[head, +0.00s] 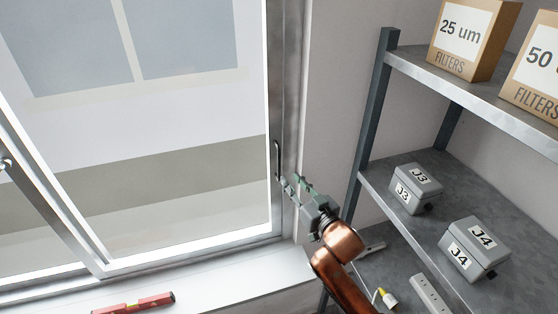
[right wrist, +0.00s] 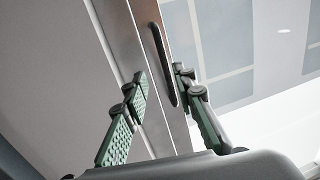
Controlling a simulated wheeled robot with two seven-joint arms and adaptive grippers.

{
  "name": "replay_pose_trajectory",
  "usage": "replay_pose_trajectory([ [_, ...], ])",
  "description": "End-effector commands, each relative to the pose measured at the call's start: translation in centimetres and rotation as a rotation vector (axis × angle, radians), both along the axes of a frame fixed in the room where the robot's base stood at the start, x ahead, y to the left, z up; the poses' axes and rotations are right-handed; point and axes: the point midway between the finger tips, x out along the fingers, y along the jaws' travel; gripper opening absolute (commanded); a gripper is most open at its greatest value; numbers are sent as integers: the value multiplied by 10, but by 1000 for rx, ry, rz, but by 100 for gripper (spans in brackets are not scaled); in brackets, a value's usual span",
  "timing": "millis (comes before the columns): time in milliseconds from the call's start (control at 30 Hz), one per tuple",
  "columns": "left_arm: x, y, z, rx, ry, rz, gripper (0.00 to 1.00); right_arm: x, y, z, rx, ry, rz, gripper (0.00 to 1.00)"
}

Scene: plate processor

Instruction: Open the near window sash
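The near window sash (head: 272,70) is a grey metal frame around a large pane, on the left of the head view. Its dark upright handle (head: 277,158) sits on the right stile of the frame. In the right wrist view the handle (right wrist: 160,60) runs down toward the space between my fingers. My right gripper (head: 291,182) is open, its green-padded fingers close to the lower end of the handle. In the right wrist view the right gripper (right wrist: 160,73) has one finger on each side of the handle's lower part. I cannot tell whether they touch it. My left gripper is not in view.
A metal shelf unit (head: 376,110) stands close on the right, with grey boxes J3 (head: 415,189) and J4 (head: 475,249) and filter cartons (head: 472,38). A red level (head: 134,304) lies on the window sill (head: 200,284). A power strip (head: 431,294) is low on the right.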

Motion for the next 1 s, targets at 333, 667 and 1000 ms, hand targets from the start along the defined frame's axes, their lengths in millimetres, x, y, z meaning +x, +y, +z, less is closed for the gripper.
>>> replay_pose_trajectory([
  [333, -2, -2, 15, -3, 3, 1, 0, 29, 24, 16, 6, -15, 12, 25],
  [667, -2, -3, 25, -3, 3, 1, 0, 61, 42, 15, 5, -17, 12, 25],
  [1000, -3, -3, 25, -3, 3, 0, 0, 63, 43, 13, 5, -17, 12, 23],
])
